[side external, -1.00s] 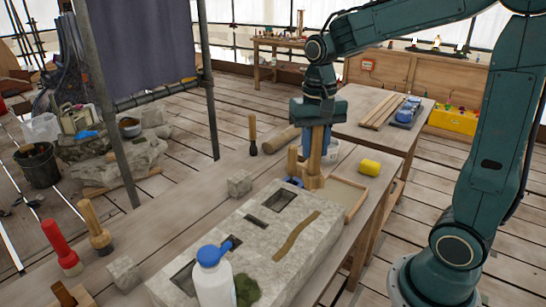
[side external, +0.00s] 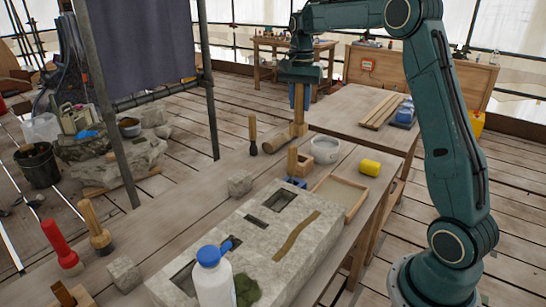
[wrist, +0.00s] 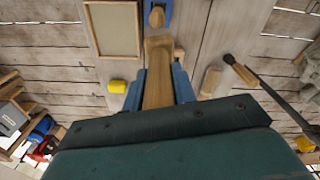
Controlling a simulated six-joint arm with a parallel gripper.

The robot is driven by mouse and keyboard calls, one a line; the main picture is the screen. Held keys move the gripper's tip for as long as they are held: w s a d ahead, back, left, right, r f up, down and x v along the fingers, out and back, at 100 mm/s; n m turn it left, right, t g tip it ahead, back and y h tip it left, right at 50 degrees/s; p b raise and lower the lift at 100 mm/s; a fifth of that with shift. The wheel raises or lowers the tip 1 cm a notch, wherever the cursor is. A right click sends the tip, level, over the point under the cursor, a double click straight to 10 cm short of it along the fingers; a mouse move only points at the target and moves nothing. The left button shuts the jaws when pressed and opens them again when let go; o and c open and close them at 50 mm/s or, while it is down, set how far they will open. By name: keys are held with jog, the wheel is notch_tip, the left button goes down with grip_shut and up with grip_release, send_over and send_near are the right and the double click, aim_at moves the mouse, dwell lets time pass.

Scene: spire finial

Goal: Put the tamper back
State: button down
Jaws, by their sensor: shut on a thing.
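My gripper (side external: 299,98) is shut on the wooden tamper (side external: 299,119), with a blue finger on each side of its shaft. The tamper hangs upright, foot down, over the far end of the workbench, beside a short log. I cannot tell whether its foot touches the bench. In the wrist view the tamper (wrist: 158,88) runs between the blue fingers. A blue holder (side external: 295,183) with an upright wooden peg stands beside the stone block; it also shows in the wrist view (wrist: 168,15).
A shallow wooden-framed tray (side external: 357,208) lies right of the blue holder. The carved stone block (side external: 310,238) and a white bottle (side external: 214,284) fill the front.

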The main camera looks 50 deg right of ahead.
jog(key=shift+m, duration=0.7)
jog(key=shift+w+d+f, duration=0.1)
jog(key=shift+w+d, duration=0.15)
jog(key=shift+d, duration=0.4)
jog(key=shift+w+d, duration=0.3)
jog(key=shift+d, duration=0.4)
jog(key=shift+w+d+f, duration=0.1)
jog(key=shift+w+d, duration=0.15)
jog(key=shift+d, duration=0.4)
notch_tip(320, 180, down, 16)
jog(key=shift+r, duration=0.2)
jog(key=shift+f, duration=0.1)
jog(key=shift+f, duration=2.05)
jog(key=shift+f, duration=0.1)
jog(key=c, duration=1.1)
grip_release()
